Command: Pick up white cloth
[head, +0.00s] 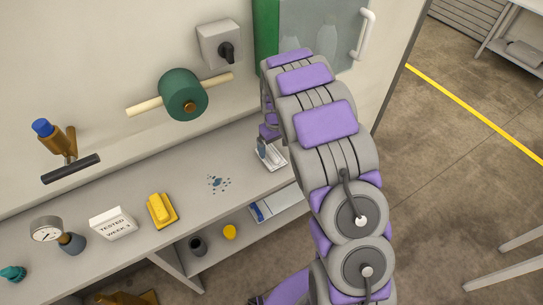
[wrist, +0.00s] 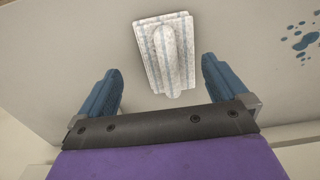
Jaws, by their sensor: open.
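The white cloth (wrist: 146,42) is a folded, faintly striped pad with a raised ridge along its middle. It lies on the bench in the wrist view, and part of it shows in the head view (head: 272,161) beside my arm. My gripper (wrist: 160,68) has two blue fingers spread wide, one to each side of the cloth's near end. Nothing is held between them, and I see a gap between each finger and the cloth. In the head view my gripper (head: 262,147) is mostly hidden behind my arm, just over the cloth.
Blue spots (head: 218,183) mark the bench (head: 120,195) left of the cloth. A yellow sponge (head: 161,209), a white "TESTED" box (head: 112,224) and a gauge (head: 47,230) stand farther left. A green roll (head: 183,94) is on the wall. A lower shelf holds a white tray (head: 282,203).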

